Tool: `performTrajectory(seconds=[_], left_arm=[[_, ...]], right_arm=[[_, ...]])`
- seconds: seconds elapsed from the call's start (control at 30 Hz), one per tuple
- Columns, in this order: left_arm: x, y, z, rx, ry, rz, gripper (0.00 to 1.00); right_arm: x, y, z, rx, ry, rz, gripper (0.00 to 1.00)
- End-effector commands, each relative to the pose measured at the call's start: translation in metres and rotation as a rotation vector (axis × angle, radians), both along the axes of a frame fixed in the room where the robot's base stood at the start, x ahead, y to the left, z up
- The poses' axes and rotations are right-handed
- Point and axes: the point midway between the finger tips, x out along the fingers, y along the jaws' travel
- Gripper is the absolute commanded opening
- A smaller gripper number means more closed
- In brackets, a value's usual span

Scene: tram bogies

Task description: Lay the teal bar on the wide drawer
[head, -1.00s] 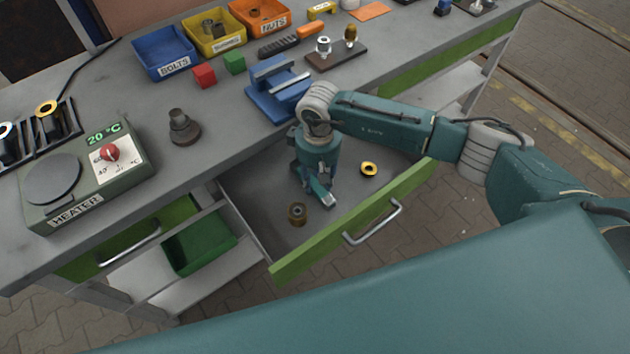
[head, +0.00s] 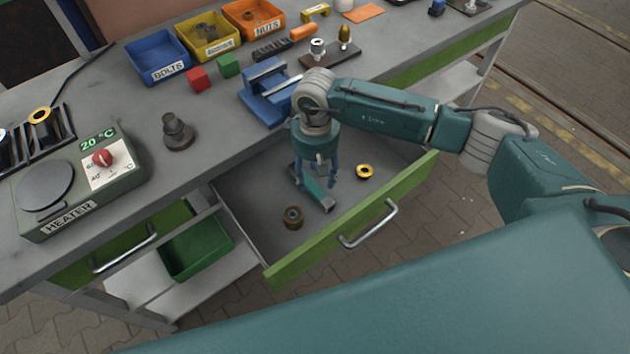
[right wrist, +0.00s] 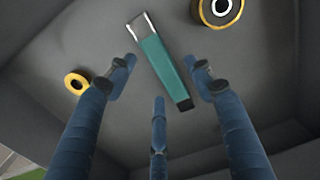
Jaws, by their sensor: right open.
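The teal bar (head: 316,193) lies on the grey floor of the open wide drawer (head: 305,251), which has a green front with a metal handle. My right gripper (head: 316,182) is over the drawer, just above the bar. Its three fingers (right wrist: 157,90) are spread in the right wrist view, with nothing between them. My left gripper is not in view.
In the drawer lie a brown ring (head: 293,217) and a yellow-black ring (head: 364,171), both clear of the bar. A blue vise (head: 268,95) stands on the bench edge behind my right wrist. A green bin (head: 196,248) is below, left of the drawer.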

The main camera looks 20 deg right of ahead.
Motion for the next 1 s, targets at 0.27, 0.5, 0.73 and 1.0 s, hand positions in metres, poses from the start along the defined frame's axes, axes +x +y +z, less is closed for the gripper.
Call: performTrajectory(seconds=[0.27, 0.5, 0.73, 1.0], left_arm=[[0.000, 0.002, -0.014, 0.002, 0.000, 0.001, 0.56], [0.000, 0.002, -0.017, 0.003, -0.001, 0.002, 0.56], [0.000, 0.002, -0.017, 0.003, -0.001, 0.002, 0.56], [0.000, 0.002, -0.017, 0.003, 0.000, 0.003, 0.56]], right_arm=[[0.001, 0.000, 0.059, 0.000, -0.005, 0.002, 0.53], [0.000, -0.001, 0.084, -0.001, 0.000, 0.000, 0.53], [0.000, -0.001, 0.087, 0.000, 0.001, 0.000, 0.53], [0.000, 0.000, 0.087, 0.000, 0.000, 0.000, 0.53]])
